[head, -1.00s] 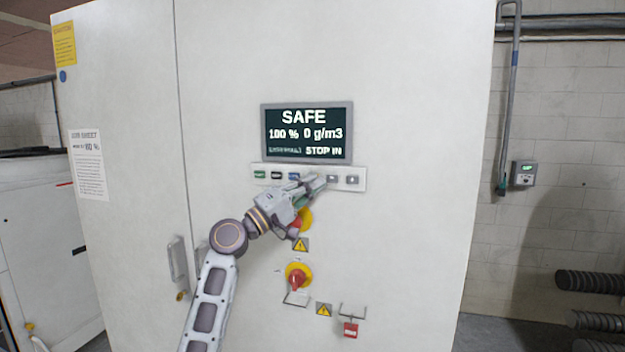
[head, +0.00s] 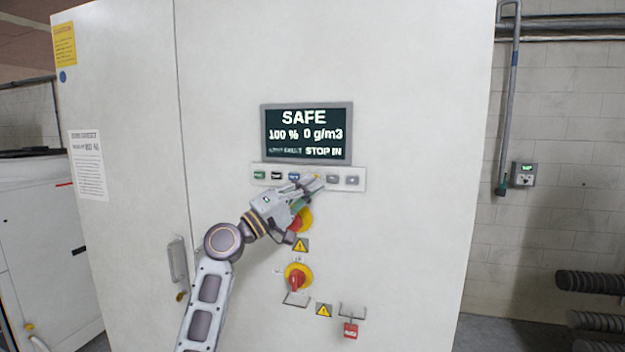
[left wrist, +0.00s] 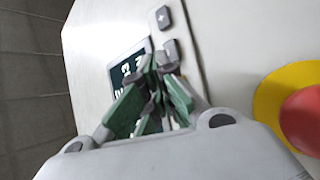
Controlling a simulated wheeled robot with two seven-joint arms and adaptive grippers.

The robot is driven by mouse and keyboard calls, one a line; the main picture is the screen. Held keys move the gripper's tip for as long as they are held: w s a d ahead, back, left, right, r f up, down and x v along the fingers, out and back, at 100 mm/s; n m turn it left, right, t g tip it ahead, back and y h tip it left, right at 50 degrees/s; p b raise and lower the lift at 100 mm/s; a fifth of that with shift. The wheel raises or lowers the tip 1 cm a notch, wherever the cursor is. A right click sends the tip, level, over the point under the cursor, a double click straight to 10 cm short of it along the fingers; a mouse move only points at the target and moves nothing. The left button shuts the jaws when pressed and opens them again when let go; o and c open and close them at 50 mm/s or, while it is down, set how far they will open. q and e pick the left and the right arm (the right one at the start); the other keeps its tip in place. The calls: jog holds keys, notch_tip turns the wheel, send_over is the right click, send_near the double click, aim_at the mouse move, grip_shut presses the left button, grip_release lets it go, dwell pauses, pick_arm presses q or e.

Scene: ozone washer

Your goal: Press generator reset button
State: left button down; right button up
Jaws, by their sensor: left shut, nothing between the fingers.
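The white button strip (head: 359,186) sits below the display on the cabinet front. It carries a green button (head: 259,175), a black one (head: 276,175), a blue one (head: 294,176), a yellow-orange one (head: 315,176) partly behind my fingers, and grey ones (head: 351,180) at the right. The labels are too small to read, so I cannot tell which is reset. My left gripper (head: 318,183) is shut and empty, its tips at the strip's lower middle; contact is unclear.
The display (head: 306,133) reads SAFE, 100 %, 0 g/m3. A red-and-yellow emergency stop (head: 305,220) lies just below my gripper, partly hidden. A red-and-yellow rotary switch (head: 297,279) and a red tag (head: 350,330) are lower. The cabinet front right of the strip is clear.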

pick_arm(q)
jog(key=shift+s, duration=0.1)
jog(key=s, duration=0.1)
jog(key=s+a, duration=0.1)
jog(key=s, duration=0.2)
jog(key=shift+s+a+p, duration=0.25)
jog(key=shift+s+p, duration=0.05)
dwell(0.5)
dwell(0.5)
